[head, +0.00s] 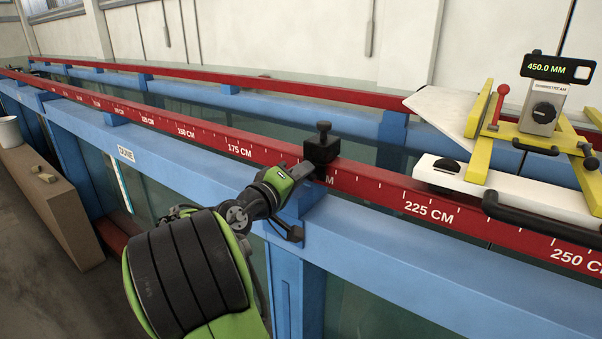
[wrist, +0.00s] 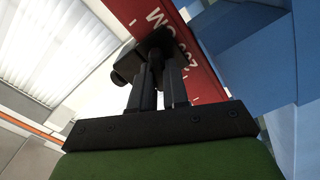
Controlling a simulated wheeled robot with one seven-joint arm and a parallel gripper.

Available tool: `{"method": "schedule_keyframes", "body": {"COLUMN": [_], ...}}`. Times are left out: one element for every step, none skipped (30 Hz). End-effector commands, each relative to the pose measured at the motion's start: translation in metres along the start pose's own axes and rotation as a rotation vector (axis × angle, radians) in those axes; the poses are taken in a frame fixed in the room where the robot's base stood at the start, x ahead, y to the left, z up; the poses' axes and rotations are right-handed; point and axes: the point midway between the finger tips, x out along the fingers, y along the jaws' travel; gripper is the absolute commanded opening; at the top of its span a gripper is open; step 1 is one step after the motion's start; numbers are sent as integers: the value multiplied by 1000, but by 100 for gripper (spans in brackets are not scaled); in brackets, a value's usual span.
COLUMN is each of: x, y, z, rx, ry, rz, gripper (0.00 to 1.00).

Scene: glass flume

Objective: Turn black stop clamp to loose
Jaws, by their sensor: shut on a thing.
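The black stop clamp (head: 321,149) sits on the red rail (head: 365,183) near the 200 cm mark, with a black knob on its top. My gripper (head: 306,169) reaches it from the front left, at the rail's near side. In the wrist view the clamp (wrist: 148,52) shows at the tips of my gripper (wrist: 158,75), against the red rail with its white lettering. The fingers are shut on a dark part of the clamp, and they hide most of that part. I cannot tell the turn angle of the gripped part.
A yellow and white carriage (head: 480,180) with a 450.0 mm display stands on the rails to the right. A blue beam (head: 390,240) runs under the near rail. A cardboard-coloured box (head: 50,205) stands at the far left.

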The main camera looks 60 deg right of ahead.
Motion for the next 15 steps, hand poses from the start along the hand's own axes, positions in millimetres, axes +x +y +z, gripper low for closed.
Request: {"method": "schedule_keyframes", "body": {"x": [0,0,-1,-1,-1,-1,0,0,0,0,0,0,0,0,0], "y": [-2,-2,-2,-2,-2,-2,-2,-2,-2,-2,-1,-1,-1,-1,-1], "z": [0,0,0,0,0,0,0,0,0,0,0,0,0,0,0], "rx": [-1,-1,-1,-1,0,0,0,0,0,1,1,1,1,1,1], "ry": [2,2,2,2,2,2,2,2,2,1,1,1,1,1,1], "rz": [-4,-4,-4,-4,-4,-5,-4,-4,-4,-3,-3,-3,-2,-2,-2], "gripper": [0,0,0,0,16,22,27,32,38,40,40,40,40,40,40]}}
